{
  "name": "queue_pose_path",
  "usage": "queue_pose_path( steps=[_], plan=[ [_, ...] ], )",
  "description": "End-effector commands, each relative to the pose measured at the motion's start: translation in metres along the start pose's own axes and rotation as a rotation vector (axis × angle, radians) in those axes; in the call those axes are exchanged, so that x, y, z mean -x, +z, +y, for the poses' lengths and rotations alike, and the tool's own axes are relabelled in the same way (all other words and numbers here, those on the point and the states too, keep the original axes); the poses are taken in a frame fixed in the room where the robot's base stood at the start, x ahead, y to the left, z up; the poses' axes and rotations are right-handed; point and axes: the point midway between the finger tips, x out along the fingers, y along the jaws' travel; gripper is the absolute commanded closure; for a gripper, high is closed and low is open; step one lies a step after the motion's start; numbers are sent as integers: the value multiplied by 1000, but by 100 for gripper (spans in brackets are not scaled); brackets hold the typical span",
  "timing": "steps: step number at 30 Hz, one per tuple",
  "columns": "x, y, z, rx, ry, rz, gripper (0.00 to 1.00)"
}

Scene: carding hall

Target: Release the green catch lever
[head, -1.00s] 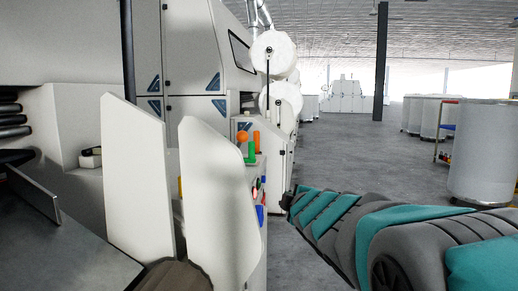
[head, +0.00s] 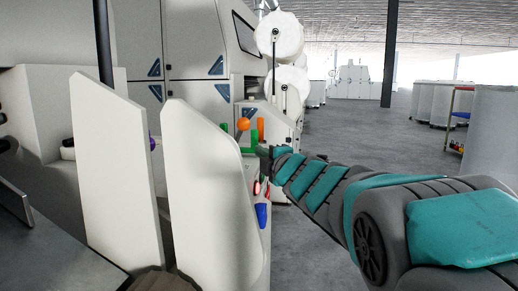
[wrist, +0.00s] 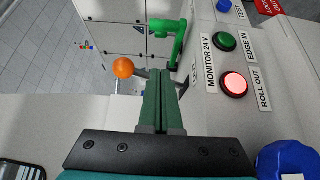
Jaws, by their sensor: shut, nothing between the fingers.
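The green catch lever (wrist: 168,40) stands just beyond my fingertips in the wrist view, with a bent arm and a round pivot at its top. Green also shows beside the orange knob in the head view, partly hidden by the white panel. My gripper (wrist: 161,72) is shut and empty, its tips pointing toward the lever's lower end. I cannot tell whether they touch it. In the head view my gripper (head: 266,152) is small and dark, at the right edge of the machine's control area.
An orange ball knob (wrist: 123,68) on a rod is left of my fingertips. A green button (wrist: 226,41), a lit red button (wrist: 233,85) and a blue knob (wrist: 287,160) are on the right. White panels (head: 205,190) stand close in front; the aisle floor (head: 345,140) is clear.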

Motion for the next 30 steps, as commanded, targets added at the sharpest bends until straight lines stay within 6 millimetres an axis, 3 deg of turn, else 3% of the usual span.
queue_pose_path(
  steps=[20, 30],
  plan=[
    [-96, 0, -1, -3, -1, 2, 100],
    [-118, 25, -1, -3, -2, 1, 100]
  ],
)
